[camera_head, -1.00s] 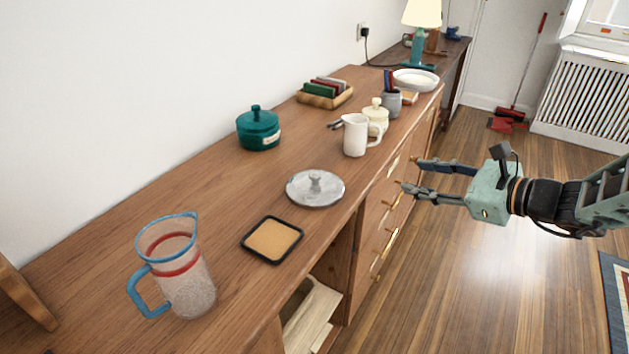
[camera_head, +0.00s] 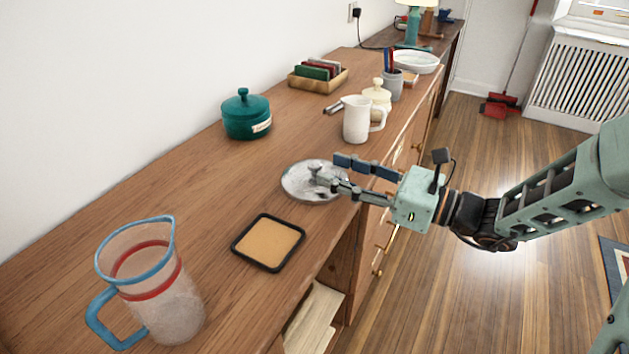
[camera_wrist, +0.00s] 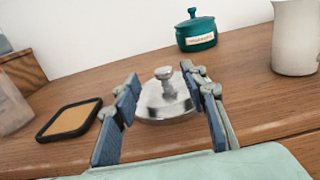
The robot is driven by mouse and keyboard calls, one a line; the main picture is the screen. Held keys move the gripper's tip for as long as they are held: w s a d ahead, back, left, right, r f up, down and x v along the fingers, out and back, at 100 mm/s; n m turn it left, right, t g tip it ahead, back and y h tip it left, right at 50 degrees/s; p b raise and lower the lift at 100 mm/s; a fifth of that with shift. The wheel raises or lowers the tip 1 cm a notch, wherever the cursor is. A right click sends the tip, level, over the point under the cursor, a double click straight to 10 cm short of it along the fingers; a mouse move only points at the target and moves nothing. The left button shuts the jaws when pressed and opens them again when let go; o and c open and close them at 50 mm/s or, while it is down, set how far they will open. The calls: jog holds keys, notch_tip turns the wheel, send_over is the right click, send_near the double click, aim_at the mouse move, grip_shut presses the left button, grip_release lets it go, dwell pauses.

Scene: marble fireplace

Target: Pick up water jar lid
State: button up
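The grey, round lid (camera_head: 297,187) with a raised knob lies flat on the wooden dresser top, near its front edge. The wrist view shows it (camera_wrist: 160,103) straight ahead, knob up. My gripper (camera_head: 328,169) is open and empty, reaching over the lid from the front edge. In the wrist view the knob appears between my two fingertips (camera_wrist: 160,79), with space on both sides. In the head view the fingers cover part of the lid's right side. A clear water jar (camera_head: 155,290) with blue handle and rim and red bands stands at the near left.
A black-rimmed tan coaster (camera_head: 268,242) lies just in front of the lid. A white pitcher (camera_head: 356,120), a cream pot (camera_head: 377,95) and a green lidded pot (camera_head: 246,117) stand behind. The dresser top left of the lid is clear.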

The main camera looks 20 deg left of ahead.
aim_at(321, 167)
jog(key=a, duration=0.1)
jog(key=a+b, duration=0.1)
jog(key=a, duration=0.1)
jog(key=a+b, duration=0.1)
jog(key=shift+w+a+f, duration=0.25)
jog(key=shift+w+a, duration=0.05)
jog(key=shift+a, duration=0.05)
jog(key=shift+w+a+r, duration=0.1)
jog(key=shift+a+r, duration=0.05)
jog(key=shift+a, duration=0.25)
jog(key=shift+c, duration=0.7)
grip_shut()
